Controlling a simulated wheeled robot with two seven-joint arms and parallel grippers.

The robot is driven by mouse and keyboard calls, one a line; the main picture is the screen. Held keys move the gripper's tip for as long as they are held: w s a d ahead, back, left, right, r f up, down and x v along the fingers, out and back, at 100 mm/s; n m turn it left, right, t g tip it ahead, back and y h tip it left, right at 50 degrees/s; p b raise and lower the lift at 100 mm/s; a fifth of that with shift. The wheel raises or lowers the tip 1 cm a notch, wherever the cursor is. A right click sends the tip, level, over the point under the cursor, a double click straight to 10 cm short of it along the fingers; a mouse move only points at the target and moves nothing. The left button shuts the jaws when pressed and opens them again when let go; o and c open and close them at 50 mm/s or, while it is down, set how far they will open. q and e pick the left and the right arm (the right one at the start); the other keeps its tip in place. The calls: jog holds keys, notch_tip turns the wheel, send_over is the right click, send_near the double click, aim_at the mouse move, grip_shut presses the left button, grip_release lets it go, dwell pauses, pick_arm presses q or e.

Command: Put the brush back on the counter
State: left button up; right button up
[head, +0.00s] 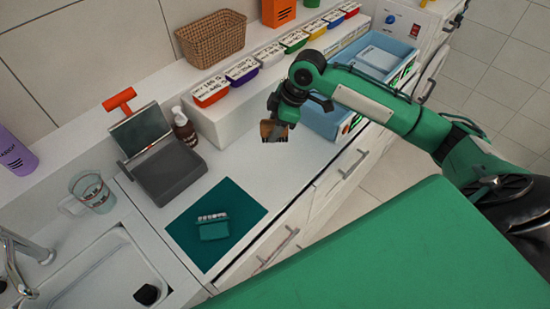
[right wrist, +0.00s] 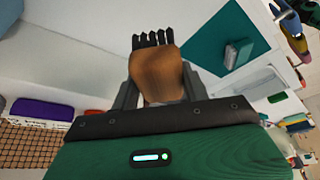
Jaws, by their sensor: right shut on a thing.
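My right gripper (head: 272,120) is shut on a brush with a brown wooden body (head: 267,131) and dark bristles. In the right wrist view the brush (right wrist: 157,70) sits between the two fingers, its black bristles pointing away from the gripper. The gripper is over the white counter (head: 245,165), in front of the row of labelled bins; whether the brush touches the counter I cannot tell. A second, teal brush with pale bristles (head: 213,228) lies on the teal mat (head: 188,232). My left gripper is not in view.
A grey scale-like device (head: 170,172), a brown bottle (head: 184,130) and a glass beaker (head: 93,193) stand left. The sink (head: 105,275) is at lower left. A blue crate (head: 325,122) stands right of the gripper.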

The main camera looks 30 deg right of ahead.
notch_tip(320, 180, down, 10)
jog(key=shift+r+p, duration=0.25)
jog(key=shift+p, duration=0.55)
notch_tip(320, 180, down, 5)
jog(key=shift+p, duration=0.5)
jog(key=o, duration=0.4)
jog(key=shift+f, duration=0.2)
jog(key=o, duration=0.5)
jog(key=shift+r, duration=0.15)
jog(key=b+v, duration=0.2)
jog(key=v, duration=1)
